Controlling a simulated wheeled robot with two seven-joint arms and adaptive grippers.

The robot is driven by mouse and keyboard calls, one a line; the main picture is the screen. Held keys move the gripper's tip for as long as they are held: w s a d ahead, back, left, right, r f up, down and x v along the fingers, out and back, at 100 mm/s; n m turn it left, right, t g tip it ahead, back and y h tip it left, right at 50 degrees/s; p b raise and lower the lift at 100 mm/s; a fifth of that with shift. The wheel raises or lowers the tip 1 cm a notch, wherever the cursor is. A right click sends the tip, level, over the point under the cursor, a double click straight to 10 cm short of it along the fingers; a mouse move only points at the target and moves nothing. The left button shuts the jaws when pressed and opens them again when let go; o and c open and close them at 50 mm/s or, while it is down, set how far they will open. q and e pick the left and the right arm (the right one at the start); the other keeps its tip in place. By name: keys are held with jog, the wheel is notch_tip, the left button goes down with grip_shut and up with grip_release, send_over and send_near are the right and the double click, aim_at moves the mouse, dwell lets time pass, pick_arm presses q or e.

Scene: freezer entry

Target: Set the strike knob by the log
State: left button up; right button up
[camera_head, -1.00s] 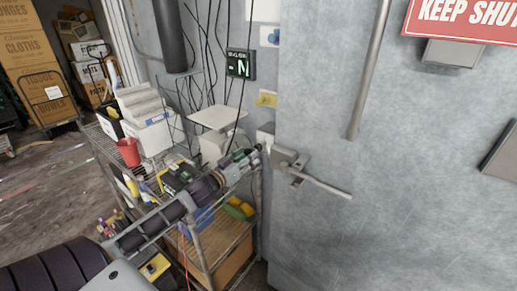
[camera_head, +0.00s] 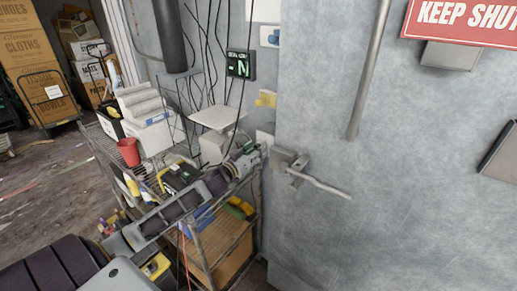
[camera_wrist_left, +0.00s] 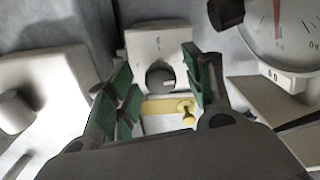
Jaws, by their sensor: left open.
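A round grey knob (camera_wrist_left: 160,77) with a light pointer mark sits on a pale plate, in the middle of the left wrist view. I take it for the strike knob. My left gripper (camera_wrist_left: 163,88) is open, its green-padded fingers on either side of the knob in the picture; I see no clear contact. In the head view my left gripper (camera_head: 250,155) is near the wall beside the door latch, and the knob cannot be made out there. A green-lit display (camera_head: 240,65) showing a large N hangs above. I cannot identify the log for certain. My right gripper is not in view.
A yellow piece with a small peg (camera_wrist_left: 185,108) lies just below the knob in the wrist view. A round gauge (camera_wrist_left: 285,35) is at upper right. In the head view, the door latch lever (camera_head: 325,187) juts out right of the gripper, and a crowded wire shelf (camera_head: 195,245) lies below.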

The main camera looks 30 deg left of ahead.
pick_arm(q)
jog(key=shift+w, duration=0.95)
jog(key=shift+d, duration=0.1)
jog(key=shift+c, duration=0.3)
jog(key=c, duration=1)
